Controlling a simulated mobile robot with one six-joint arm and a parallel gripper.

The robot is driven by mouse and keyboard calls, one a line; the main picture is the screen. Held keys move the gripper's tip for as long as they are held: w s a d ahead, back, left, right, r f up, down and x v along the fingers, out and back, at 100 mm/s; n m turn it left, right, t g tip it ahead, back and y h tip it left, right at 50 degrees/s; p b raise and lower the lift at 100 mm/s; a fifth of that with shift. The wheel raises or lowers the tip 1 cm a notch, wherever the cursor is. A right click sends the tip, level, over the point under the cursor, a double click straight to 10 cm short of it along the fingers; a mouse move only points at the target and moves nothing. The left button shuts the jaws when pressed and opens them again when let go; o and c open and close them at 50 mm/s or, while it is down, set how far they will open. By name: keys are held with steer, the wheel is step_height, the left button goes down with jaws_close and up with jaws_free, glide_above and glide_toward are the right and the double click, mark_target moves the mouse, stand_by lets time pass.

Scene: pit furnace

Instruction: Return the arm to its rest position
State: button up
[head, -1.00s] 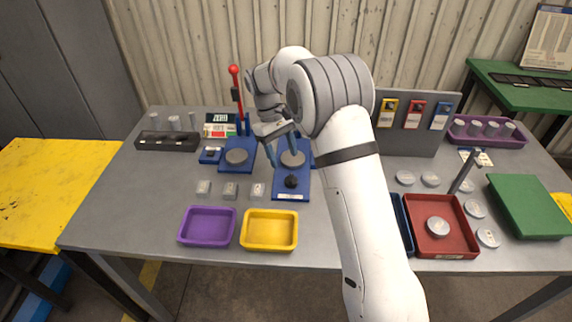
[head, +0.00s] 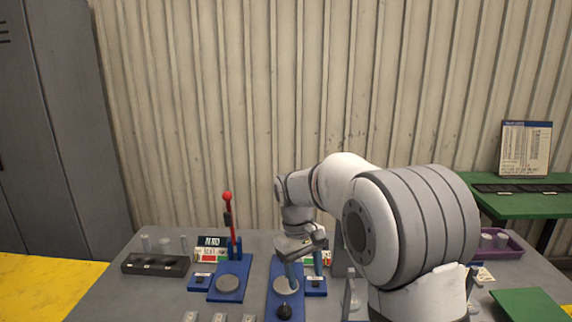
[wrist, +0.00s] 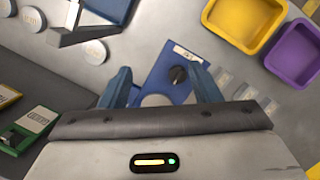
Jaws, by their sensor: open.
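My white arm reaches over the grey table in the head view. My gripper (head: 304,277) is above the right blue device (head: 285,300), which has a round grey plate and a black knob. In the wrist view, my gripper's two blue fingers (wrist: 162,88) are spread apart with nothing between them. The blue device (wrist: 175,75) with its black knob (wrist: 178,75) lies beyond the fingers. Whether the fingers touch the device is hard to tell.
A blue device with a red-knobbed lever (head: 227,197) stands left of my gripper. A black rack (head: 155,265) is further left. A yellow tray (wrist: 243,25) and a purple tray (wrist: 296,52) show in the wrist view. A corrugated wall (head: 250,110) stands behind.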

steer(key=s+d+r+m+t, duration=0.1)
steer(key=s+d, duration=0.4)
steer(key=s, duration=0.6)
steer(key=s+d+r+m+t+y, duration=0.1)
steer(key=s+d+m+t, duration=0.2)
steer(key=s, duration=0.9)
steer(key=d+m, duration=0.2)
steer(key=shift+d+t+y, duration=0.3)
steer(key=shift+d, duration=0.05)
